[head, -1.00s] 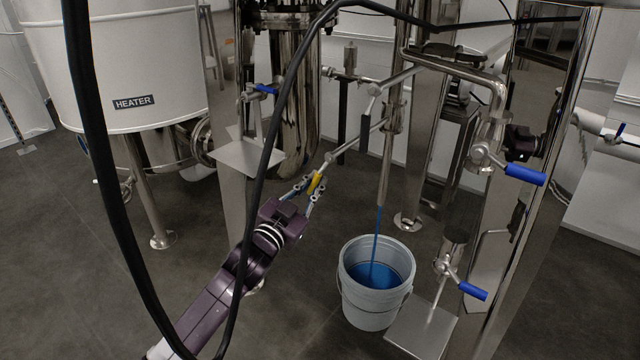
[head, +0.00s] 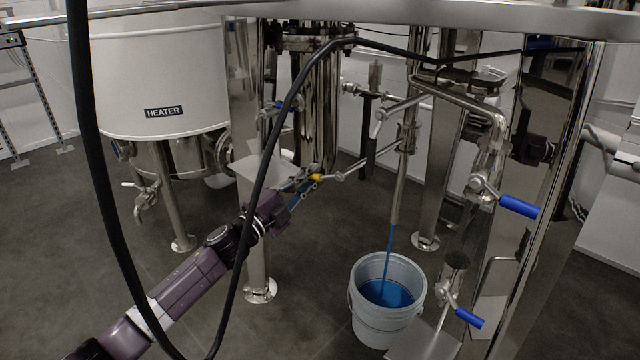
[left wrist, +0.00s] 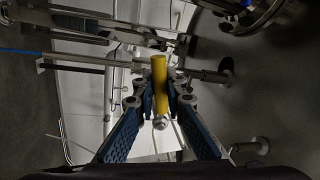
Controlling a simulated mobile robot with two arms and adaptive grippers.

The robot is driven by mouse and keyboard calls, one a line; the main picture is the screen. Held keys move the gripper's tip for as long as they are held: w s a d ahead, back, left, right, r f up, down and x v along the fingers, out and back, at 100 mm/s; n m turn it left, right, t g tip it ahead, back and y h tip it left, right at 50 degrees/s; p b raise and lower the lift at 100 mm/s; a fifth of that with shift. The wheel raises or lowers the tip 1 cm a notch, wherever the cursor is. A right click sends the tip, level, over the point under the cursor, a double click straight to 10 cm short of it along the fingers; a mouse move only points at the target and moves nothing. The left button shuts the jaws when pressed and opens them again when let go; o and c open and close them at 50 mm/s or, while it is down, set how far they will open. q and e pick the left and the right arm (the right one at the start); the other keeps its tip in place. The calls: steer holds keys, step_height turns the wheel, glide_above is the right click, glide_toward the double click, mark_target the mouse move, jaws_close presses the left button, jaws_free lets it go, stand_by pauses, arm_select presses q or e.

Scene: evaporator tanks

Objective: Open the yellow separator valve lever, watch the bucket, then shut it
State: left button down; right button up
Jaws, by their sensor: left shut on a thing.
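The yellow valve lever (head: 316,178) sits at the end of a thin steel pipe, left of the bucket. My left gripper (head: 306,183) is shut on the lever. The left wrist view shows the yellow lever (left wrist: 160,84) between the two blue-padded fingers (left wrist: 160,100). A grey-white bucket (head: 380,328) stands on the floor under a vertical steel pipe (head: 400,185). A thin blue stream (head: 388,245) runs from the pipe into the bucket, which holds blue liquid (head: 386,293).
The white heater tank (head: 165,80) stands at the left. Blue-handled valves (head: 518,206) (head: 467,317) are on the right. A black cable (head: 265,170) hangs across the view in front of my arm. Steel legs and columns stand around the bucket. Dark floor is open at lower left.

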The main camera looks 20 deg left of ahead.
arm_select(q)
steer(key=shift+a+r+m+h, duration=0.1)
steer(key=shift+r+m+h, duration=0.2)
steer(key=shift+r+m, duration=0.7)
steer(key=shift+m, duration=0.8)
steer(key=shift+r, duration=0.1)
arm_select(e)
steer(key=shift+s+d+f, duration=0.1)
steer(key=shift+s+f, duration=0.35)
steer(key=shift+f, duration=0.05)
arm_select(q)
steer(key=c, duration=2)
jaws_free()
steer(key=shift+o, duration=0.2)
steer(key=shift+s+a+f, duration=0.15)
steer(key=shift+s+f, duration=0.05)
steer(key=shift+s, duration=0.15)
steer(key=v, duration=1.1)
steer(key=shift+a+r, duration=0.15)
steer(key=shift+r, duration=0.05)
arm_select(e)
steer(key=shift+w, duration=0.1)
